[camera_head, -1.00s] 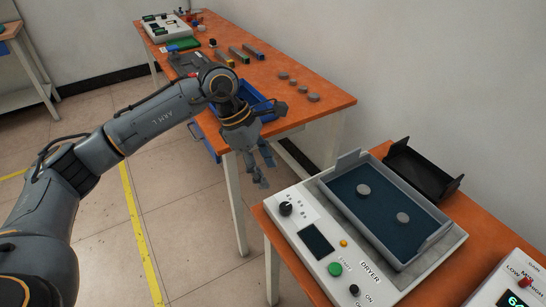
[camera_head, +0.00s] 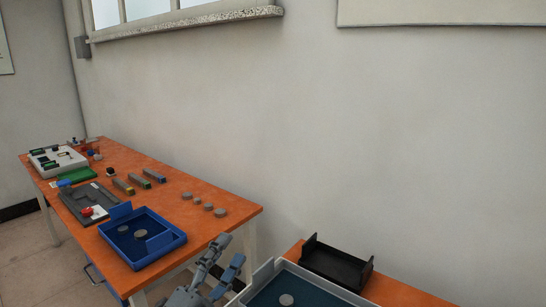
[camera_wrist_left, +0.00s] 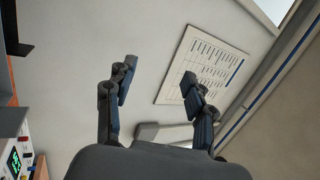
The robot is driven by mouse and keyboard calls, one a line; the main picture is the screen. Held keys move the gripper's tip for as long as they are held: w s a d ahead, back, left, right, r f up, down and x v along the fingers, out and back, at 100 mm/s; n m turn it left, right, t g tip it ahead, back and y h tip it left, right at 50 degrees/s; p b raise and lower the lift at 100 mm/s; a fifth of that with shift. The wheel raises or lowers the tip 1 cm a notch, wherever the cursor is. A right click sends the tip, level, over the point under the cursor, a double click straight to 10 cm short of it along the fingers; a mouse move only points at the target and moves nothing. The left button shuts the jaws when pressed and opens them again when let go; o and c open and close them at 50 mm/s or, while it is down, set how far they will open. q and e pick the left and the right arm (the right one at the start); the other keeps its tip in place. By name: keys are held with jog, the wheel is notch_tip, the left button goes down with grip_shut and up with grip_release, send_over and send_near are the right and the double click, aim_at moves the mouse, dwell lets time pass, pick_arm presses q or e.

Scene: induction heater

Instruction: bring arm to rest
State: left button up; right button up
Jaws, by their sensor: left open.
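My left gripper (camera_head: 222,268) shows at the bottom of the head view, fingers pointing up and spread apart, with nothing between them. It appears beside the grey tray (camera_head: 262,272) of the dryer, and I cannot tell the exact gap. In the left wrist view the left gripper (camera_wrist_left: 160,95) is open and empty, facing a pale wall with a printed sheet (camera_wrist_left: 200,70). The rest of the left arm is below the head view's edge. My right gripper is not in view.
An orange table (camera_head: 235,203) at the left holds a blue bin (camera_head: 172,243) with grey discs, several loose discs (camera_head: 208,206) and a grey fixture (camera_head: 82,208). A black tray (camera_head: 337,262) stands behind the dryer tray, which holds a disc (camera_head: 286,299). Bare wall fills the right.

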pick_arm(q)
jog(key=s+a+f+n+g+y, duration=0.4)
jog(key=a+f+n+y, duration=0.2)
jog(key=f+n, duration=0.3)
jog(key=s+a+f+n+g+y, duration=0.3)
jog(key=a+f+n+y, duration=0.3)
jog(key=f, duration=0.6)
jog(key=s+f+n+g+h, duration=0.1)
jog(key=s+f+n+g, duration=0.25)
jog(key=s+f, duration=0.4)
jog(key=s+f+n+g, duration=0.2)
jog(key=s+f+g, duration=0.25)
jog(key=s, duration=0.65)
jog(key=s+f+g+p, duration=0.1)
jog(key=s+f+g, duration=0.2)
jog(key=f, duration=2.3)
jog(key=s+a+f+p, duration=0.1)
jog(key=s+a+f, duration=0.2)
jog(key=s+f, duration=1)
jog(key=s, duration=0.3)
jog(key=shift+f+g, duration=0.2)
jog(key=shift+g, duration=0.1)
